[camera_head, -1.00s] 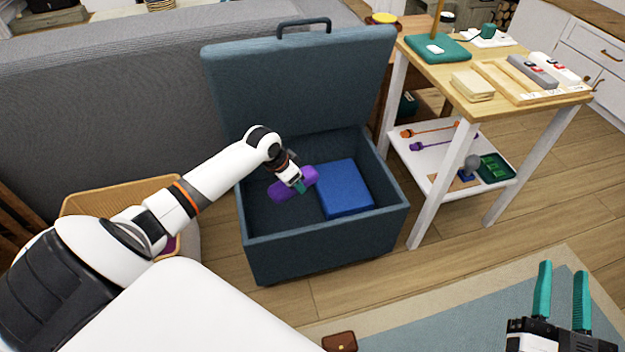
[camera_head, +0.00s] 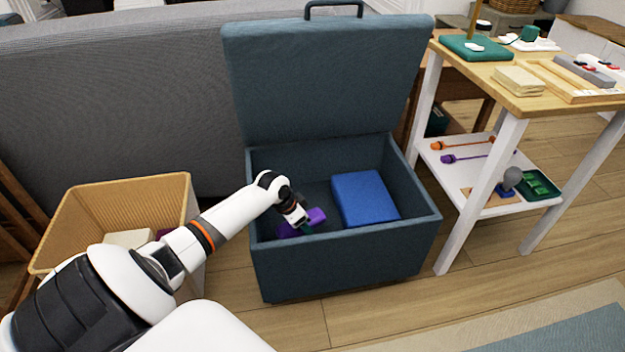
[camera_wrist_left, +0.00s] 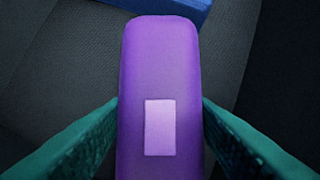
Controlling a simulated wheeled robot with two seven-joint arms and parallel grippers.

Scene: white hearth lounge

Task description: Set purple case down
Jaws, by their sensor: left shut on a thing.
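The purple case (camera_head: 317,215) is inside the open blue-grey storage box (camera_head: 345,264), near its left side. It also fills the middle of the left wrist view (camera_wrist_left: 160,60), with a pale label on its top. My left gripper (camera_head: 304,226) is shut on the case, one teal finger on each side. I cannot tell whether the case touches the box floor. A blue block (camera_head: 365,197) lies on the box floor to the right of the case, and its edge shows at the top of the left wrist view (camera_wrist_left: 175,5). My right gripper is out of view.
The box's lid (camera_head: 325,80) stands open at the back, against the grey sofa (camera_head: 120,110). A tan bin (camera_head: 130,205) stands to the left. A wooden-topped side table (camera_head: 500,85) with a lower shelf stands close on the right.

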